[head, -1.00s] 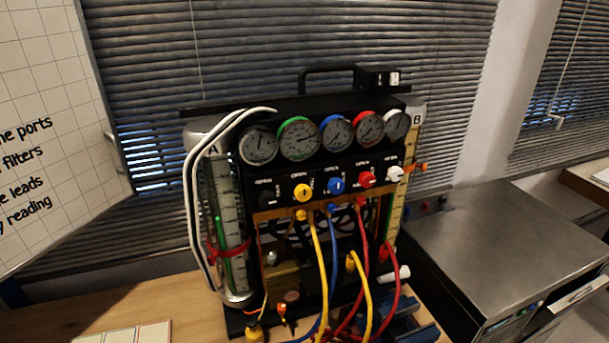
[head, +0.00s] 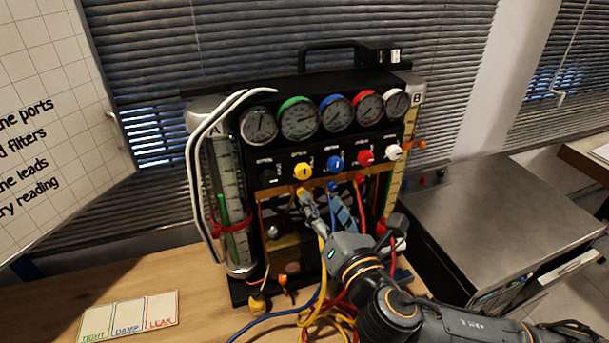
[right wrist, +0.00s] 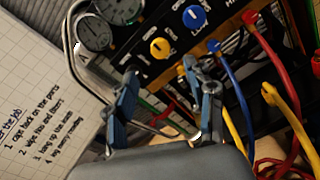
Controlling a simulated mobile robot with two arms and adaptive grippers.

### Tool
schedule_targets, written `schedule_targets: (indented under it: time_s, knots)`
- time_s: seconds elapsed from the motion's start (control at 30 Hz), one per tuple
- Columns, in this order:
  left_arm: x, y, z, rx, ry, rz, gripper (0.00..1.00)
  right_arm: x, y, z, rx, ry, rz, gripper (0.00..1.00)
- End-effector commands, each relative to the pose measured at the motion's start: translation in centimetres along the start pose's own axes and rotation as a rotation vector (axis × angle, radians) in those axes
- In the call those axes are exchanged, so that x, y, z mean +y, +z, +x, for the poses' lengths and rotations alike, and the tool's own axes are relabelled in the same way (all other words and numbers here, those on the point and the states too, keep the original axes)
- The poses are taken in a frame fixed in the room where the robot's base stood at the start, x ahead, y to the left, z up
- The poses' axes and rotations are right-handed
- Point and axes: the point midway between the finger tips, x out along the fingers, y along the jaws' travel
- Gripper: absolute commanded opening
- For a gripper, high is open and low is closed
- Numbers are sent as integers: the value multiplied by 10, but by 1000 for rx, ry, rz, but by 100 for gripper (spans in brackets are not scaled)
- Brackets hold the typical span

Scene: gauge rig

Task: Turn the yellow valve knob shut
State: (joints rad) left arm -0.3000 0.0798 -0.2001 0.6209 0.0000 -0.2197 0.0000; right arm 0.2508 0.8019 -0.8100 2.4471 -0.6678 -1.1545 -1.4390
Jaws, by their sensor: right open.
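The yellow valve knob (head: 302,171) is on the black panel of the gauge rig, below the green-rimmed gauge (head: 299,118). It also shows in the right wrist view (right wrist: 160,48), beyond the fingertips. My right gripper (head: 325,205) is open, just below the knob and a little to its right, in front of the hose ports. In the right wrist view its two blue-grey fingers (right wrist: 166,85) stand apart, with nothing held between them. The knob is apart from both fingers. My left gripper is in neither view.
A blue knob (head: 335,164), a red knob (head: 365,158) and a white knob (head: 393,152) sit to the right. Coloured hoses hang below around my right arm. A label card (head: 128,316) lies on the table, front left. A steel-topped cabinet (head: 490,215) stands at the right.

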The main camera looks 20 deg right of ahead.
Motion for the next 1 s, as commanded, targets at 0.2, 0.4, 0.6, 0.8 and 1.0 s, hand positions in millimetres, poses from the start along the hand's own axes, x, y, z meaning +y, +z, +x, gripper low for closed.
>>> schedule_targets:
  time_s: [0.2,0.4,0.6,0.8,1.0]
  knots:
    - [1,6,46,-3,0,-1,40,-6,-7,13,-12,-6,13,54]
    - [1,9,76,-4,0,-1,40,-5,-7,20,-10,-5,14,54]
    - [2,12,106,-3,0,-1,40,-3,-8,23,-1,6,4,54]
    - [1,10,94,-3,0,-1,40,1,0,66,5,-2,2,54]
    - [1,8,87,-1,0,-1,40,0,-1,95,5,0,2,54]
